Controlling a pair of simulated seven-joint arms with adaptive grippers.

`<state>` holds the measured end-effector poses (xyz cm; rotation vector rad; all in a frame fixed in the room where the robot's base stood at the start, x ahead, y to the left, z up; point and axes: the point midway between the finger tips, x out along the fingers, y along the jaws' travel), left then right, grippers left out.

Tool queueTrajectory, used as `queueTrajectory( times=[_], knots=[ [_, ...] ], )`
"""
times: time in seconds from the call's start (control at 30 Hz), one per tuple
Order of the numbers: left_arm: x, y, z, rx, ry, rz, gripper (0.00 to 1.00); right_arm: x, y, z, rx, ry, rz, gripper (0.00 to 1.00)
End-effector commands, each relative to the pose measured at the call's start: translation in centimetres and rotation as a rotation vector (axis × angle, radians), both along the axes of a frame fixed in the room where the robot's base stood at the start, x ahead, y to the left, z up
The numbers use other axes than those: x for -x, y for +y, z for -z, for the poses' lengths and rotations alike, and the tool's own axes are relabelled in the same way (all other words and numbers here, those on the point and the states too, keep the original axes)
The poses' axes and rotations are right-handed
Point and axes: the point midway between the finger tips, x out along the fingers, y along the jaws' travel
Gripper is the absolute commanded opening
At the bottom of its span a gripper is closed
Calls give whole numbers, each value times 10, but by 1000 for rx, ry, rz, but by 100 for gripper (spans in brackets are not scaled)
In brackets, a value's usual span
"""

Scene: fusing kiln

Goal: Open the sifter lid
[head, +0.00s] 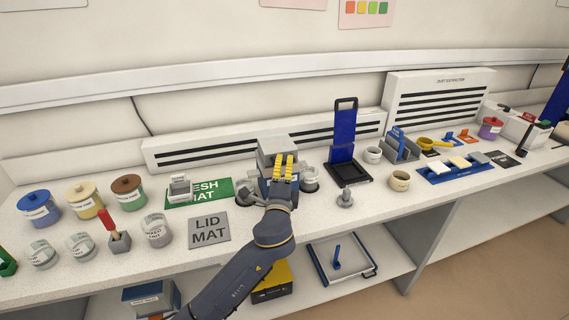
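My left gripper (283,170) reaches over the counter, its yellow fingertips pointing away from me in front of a grey box-shaped thing (279,147). The fingertips look close together; whether they hold anything is hidden. The grey lid mat (209,231) lies bare to the left of my gripper. My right gripper is not in view.
Labelled jars (129,191) stand further left. A blue upright frame (344,135) and a small grey knobbed piece (345,198) stand right of my gripper.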

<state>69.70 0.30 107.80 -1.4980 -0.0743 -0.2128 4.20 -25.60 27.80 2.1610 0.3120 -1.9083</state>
Motion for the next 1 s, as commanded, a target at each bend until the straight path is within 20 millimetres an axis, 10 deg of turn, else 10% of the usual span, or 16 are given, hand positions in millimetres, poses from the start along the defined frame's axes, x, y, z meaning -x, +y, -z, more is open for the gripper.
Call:
queueTrajectory(
  times=[0.53,0.73,1.0],
  knots=[
    [-9,-1,-2,0,0,0,22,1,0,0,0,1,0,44],
    [-9,-1,-2,0,0,0,0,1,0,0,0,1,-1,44],
    [-9,-1,-2,0,0,0,0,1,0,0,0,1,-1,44]
  ],
)
